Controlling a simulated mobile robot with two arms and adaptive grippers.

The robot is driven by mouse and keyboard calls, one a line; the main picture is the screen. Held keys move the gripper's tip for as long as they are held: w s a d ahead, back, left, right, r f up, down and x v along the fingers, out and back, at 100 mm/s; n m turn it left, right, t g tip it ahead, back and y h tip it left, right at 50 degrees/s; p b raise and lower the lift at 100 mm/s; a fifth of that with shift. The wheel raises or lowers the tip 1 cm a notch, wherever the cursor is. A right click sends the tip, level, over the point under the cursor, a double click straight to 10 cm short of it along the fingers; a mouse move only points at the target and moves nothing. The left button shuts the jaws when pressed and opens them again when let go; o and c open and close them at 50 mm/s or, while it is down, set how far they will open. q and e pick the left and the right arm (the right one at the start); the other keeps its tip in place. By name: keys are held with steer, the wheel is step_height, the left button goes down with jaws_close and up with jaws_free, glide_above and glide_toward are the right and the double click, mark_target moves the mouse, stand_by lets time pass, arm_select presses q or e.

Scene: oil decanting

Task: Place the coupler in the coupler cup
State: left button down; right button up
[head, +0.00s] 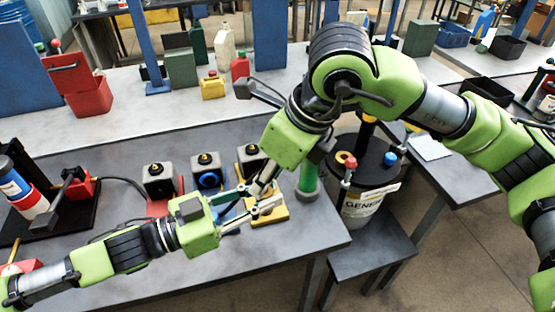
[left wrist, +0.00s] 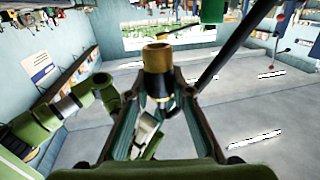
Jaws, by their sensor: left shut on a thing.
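My left gripper (head: 265,204) reaches in from the left over the front right of the grey workbench. In the left wrist view its fingers are shut on the coupler (left wrist: 157,60), a short piece with a brass-coloured top and dark body, held upright in that picture. In the head view I cannot make out the coupler clearly among the fingers. My right gripper (head: 264,182) hangs from above close beside the left one, and its fingers overlap other things, so its opening is unclear. I cannot identify the coupler cup with certainty in either view.
Three grey blocks with black knobs stand on red (head: 163,207), blue and yellow (head: 275,216) bases. A green cylinder (head: 308,181) stands right of the grippers. A labelled drum (head: 362,195) stands beyond the bench's right edge. The front of the bench (head: 285,258) is clear.

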steer(key=shift+x, duration=0.8)
jaws_close()
arm_select(q)
steer(key=c, duration=1.7)
jaws_free()
